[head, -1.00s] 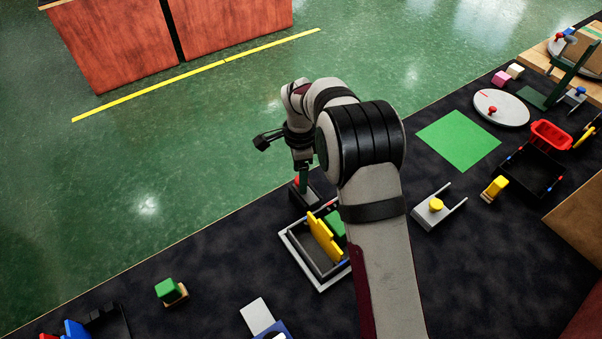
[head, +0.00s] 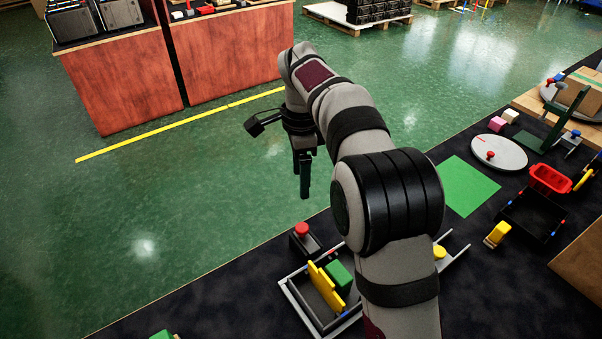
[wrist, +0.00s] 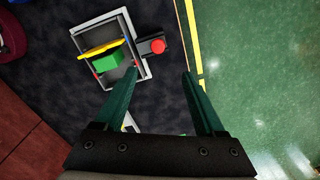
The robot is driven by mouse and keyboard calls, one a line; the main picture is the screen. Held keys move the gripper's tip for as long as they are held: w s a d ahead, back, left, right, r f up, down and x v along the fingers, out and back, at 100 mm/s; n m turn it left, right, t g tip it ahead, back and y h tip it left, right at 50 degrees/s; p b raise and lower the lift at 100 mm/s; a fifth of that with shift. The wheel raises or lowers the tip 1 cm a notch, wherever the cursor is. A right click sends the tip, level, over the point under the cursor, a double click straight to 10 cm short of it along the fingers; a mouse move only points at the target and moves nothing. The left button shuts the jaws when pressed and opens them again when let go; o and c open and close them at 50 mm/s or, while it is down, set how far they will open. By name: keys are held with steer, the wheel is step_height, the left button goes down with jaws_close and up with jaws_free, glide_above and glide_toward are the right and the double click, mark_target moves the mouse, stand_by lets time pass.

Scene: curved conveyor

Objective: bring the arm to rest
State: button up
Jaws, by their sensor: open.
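My gripper (head: 304,178) hangs in the air, pointing down, over the far edge of the dark work surface. In the wrist view my gripper (wrist: 157,75) has its two green fingers apart with nothing between them. Below it, a red button on a dark box (head: 302,230) stands beside a grey-framed tray (head: 297,296). The tray holds a yellow piece (head: 325,287) and a green block (head: 340,274). In the wrist view the red button (wrist: 158,46) lies apart from the fingers. My arm hides part of the surface to the right of the tray.
A green mat (head: 467,186), a round white plate (head: 499,153) and a red bin (head: 549,179) are at the right. A cardboard box (head: 579,92) stands farther back. Wooden cabinets (head: 125,85) stand across the green floor. The air around my gripper is clear.

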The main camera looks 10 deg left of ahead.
steer(key=shift+r, duration=0.1)
stand_by(0.3)
steer(key=s+d+r+n+y, duration=0.1)
steer(key=s+d+r+n, duration=0.15)
steer(key=s+d, duration=0.6)
steer(key=s+d+r+n, duration=0.25)
steer(key=s+d, duration=0.25)
steer(key=s, duration=0.6)
steer(key=s+d+f+n, duration=0.1)
steer(key=s+f, duration=0.2)
steer(key=s, duration=0.3)
steer(key=s+d+f+n, duration=0.1)
steer(key=s+f, duration=0.2)
steer(key=s, duration=0.3)
steer(key=shift+s+d+f+n+y, duration=0.2)
steer(key=shift+s+d+n+y, duration=0.1)
steer(key=shift+n+y, duration=0.1)
